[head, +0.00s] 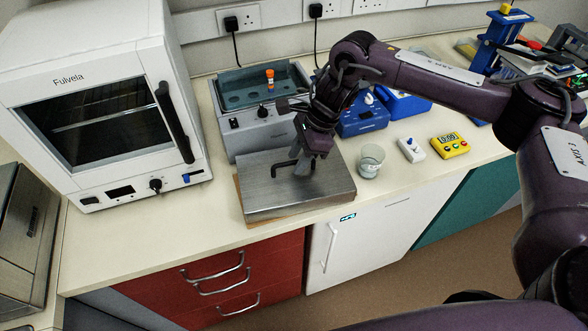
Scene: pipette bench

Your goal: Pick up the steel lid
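The steel lid (262,195) is a flat brushed-metal plate with a dark bar handle. It lies level on a brown board on the bench, in front of the grey water bath (265,138). My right gripper (303,168) points down at the right part of the handle, with its fingertips at the bar. Whether the fingers are closed on the bar cannot be made out. The wrist hides part of the handle and of the bath's front. My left gripper is not in view.
The open bath holds an orange-capped tube (269,78). A white oven (95,100) stands to the left. A glass beaker (371,161) is close to the lid's right, then a white device (411,150) and yellow timer (450,145). Blue boxes stand behind. Bench left of the lid is clear.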

